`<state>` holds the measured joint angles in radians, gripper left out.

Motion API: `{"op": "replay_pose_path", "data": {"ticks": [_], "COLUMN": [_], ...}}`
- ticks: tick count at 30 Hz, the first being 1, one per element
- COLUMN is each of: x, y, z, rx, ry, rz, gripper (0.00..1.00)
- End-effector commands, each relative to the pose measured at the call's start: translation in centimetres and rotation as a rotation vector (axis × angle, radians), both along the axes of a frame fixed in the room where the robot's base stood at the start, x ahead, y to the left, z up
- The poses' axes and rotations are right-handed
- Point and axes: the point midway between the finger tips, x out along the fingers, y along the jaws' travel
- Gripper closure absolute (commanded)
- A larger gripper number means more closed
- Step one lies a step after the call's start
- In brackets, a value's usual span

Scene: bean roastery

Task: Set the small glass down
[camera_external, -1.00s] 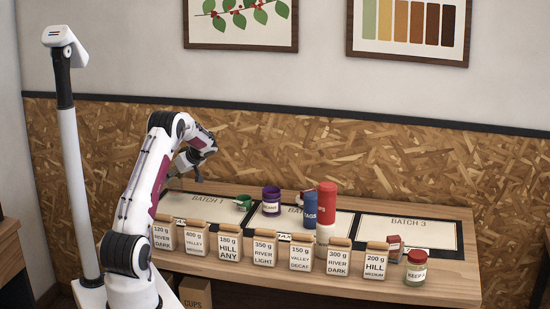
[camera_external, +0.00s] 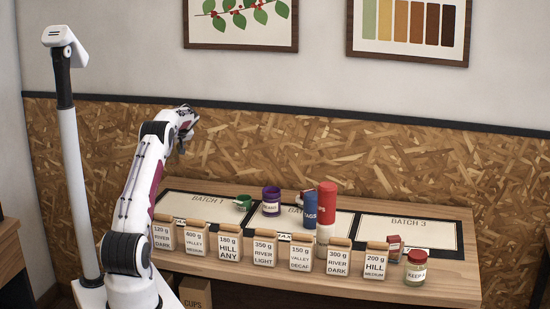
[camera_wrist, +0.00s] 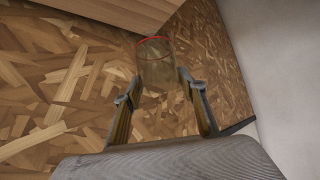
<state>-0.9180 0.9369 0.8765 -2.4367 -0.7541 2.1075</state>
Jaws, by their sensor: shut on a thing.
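My gripper (camera_wrist: 163,102) is shut on a small clear glass (camera_wrist: 156,65) with a red rim, seen in the wrist view. The glass sits between the two fingertips, and the wood-chip wall panel shows through and behind it. In the outside view my gripper (camera_external: 188,122) is raised well above the left end of the table, in front of the wall panel. The glass cannot be made out in that view.
The table (camera_external: 225,258) has a row of labelled jars along its front edge. The BATCH 1 mat (camera_external: 200,203) has a green cup (camera_external: 243,203) at its right. A purple tin (camera_external: 271,201), a blue can (camera_external: 310,211) and a red cylinder (camera_external: 327,198) stand mid-table. The BATCH 3 mat (camera_external: 410,229) is mostly clear.

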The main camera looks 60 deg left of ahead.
Motion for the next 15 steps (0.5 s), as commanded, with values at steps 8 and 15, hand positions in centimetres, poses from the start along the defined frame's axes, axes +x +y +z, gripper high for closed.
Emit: {"op": "replay_pose_path", "data": {"ticks": [8,15], "x": [0.42,0.44], "y": [0.05,0.03], "z": [0.25,0.21], "rx": [0.001,0.000], "ry": [-0.001,-0.001], "rz": [-0.079,-0.091], "gripper": [0.84,0.84]}}
